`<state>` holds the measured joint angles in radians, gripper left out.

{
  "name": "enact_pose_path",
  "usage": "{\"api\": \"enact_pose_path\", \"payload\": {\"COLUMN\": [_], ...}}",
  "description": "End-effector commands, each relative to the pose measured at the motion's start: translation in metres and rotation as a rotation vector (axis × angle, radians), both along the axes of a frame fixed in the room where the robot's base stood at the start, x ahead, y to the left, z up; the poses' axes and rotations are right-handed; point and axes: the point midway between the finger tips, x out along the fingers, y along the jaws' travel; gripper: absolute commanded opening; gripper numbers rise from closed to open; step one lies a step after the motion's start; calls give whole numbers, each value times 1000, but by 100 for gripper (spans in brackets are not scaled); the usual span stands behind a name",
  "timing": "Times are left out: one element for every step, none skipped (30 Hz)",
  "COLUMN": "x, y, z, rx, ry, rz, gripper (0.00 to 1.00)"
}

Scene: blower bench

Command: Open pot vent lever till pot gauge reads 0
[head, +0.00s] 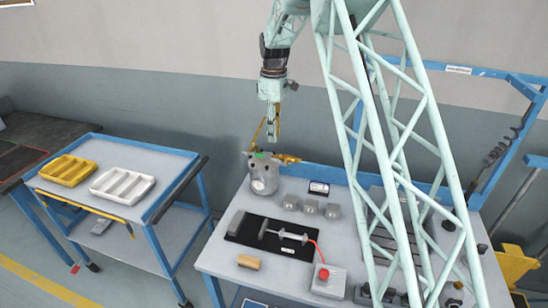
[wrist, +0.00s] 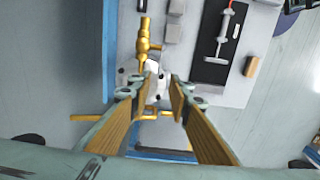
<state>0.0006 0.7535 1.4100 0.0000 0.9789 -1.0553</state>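The grey pot (head: 264,178) stands at the back left of the bench, with a pale round gauge (head: 258,186) on its front. The gauge reading is too small to tell. A thin brass lever (head: 257,133) rises at a slant from the pot's top; a brass rod, seemingly this lever, crosses below and between the fingers in the wrist view (wrist: 92,117). My gripper (head: 273,138) points down above the pot. In the wrist view its fingers (wrist: 164,78) are apart with a gap between the tips, and nothing is visibly clamped. Whether a finger touches the lever cannot be told.
A brass valve (head: 289,159) sticks out right of the pot; it also shows in the wrist view (wrist: 145,45). A black mat (head: 236,238), grey blocks (head: 311,207) and a red-button box (head: 326,281) lie on the bench. A cart (head: 150,156) with trays stands left.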

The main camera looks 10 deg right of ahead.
Motion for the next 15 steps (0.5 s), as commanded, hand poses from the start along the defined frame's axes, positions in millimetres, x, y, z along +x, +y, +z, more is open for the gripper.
{"api": "enact_pose_path", "payload": {"x": [0, 0, 0, 0, 0, 0, 0, -1, -1, -1, 0, 0, 0, 0, 0], "y": [0, 0, 0, 0, 0, 0, 0, 0, 0, 0, 0, 0, 0, 0, 0], "z": [-6, -10, -14, -18, -22, -27, -32, -36, -41, -45, -49, -54, -58, -62, -67], "rx": [0, 0, 0, 0, 0, 0, 0, 0, 0, 0, 0, 0, 0, 0, 0], "ry": [1, 0, 1, 1, 1, 1, 1, 2, 2, 2, 1, 1, 1, 1, 1], "rz": [0, 0, 0, 0, 0, 0, 0, 0, 0, 0, 0, 0, 0, 0, 0], "gripper": [18, 18, 18, 18, 18, 18, 18, 18, 18, 18, 18, 18, 18, 18, 18]}}
